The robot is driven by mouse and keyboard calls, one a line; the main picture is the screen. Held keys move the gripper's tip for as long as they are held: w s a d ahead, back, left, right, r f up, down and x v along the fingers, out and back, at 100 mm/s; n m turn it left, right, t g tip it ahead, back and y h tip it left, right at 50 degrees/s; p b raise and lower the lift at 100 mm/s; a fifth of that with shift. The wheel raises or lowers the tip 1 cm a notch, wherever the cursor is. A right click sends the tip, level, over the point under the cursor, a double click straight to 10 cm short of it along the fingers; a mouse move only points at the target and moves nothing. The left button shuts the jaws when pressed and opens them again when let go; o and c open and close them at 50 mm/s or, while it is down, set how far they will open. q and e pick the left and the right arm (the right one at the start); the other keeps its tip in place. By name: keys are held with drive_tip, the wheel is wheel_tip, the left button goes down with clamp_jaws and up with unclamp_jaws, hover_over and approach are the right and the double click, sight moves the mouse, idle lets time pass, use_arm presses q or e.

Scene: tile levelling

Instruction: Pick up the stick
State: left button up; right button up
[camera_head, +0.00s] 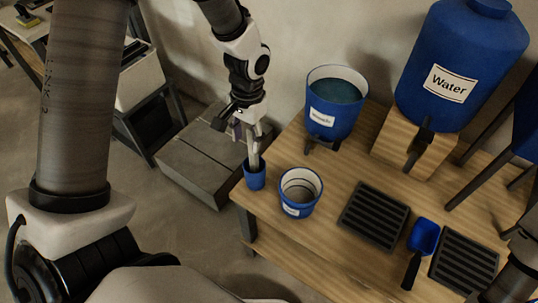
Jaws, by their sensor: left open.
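A pale stick (253,156) stands nearly upright in a small blue cup (255,180) at the left corner of the wooden table. Its lower end is hidden inside the cup. My left gripper (243,130) is open just above the cup, at the stick's upper part, with its fingers pointing down. The fingers overlap the stick's top in the picture, and I cannot tell whether they touch it. My right gripper does not show; only a dark part of my right arm is at the lower right edge.
A labelled blue bucket (298,195) stands beside the cup, with a larger liquid-filled bucket (335,108) behind it. A blue water barrel (462,65) stands at the back right. Two black grates (374,216) and a blue scoop (423,238) lie on the table (330,240). Grey blocks (190,160) are left.

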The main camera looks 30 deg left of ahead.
sight(254, 158)
use_arm(q)
drive_tip(key=shift+w+r+t+b, duration=0.2)
drive_tip(key=shift+w+r+t, duration=0.15)
drive_tip(key=shift+r, duration=0.3)
drive_tip(key=shift+w+r+t+b, duration=0.25)
drive_tip(key=shift+w+r, duration=0.15)
drive_tip(key=shift+r, duration=0.2)
wheel_tip(254, 158, down, 8)
drive_tip(key=shift+w+r, duration=0.2)
drive_tip(key=shift+w, duration=0.2)
drive_tip(key=shift+a, duration=0.1)
clamp_jaws()
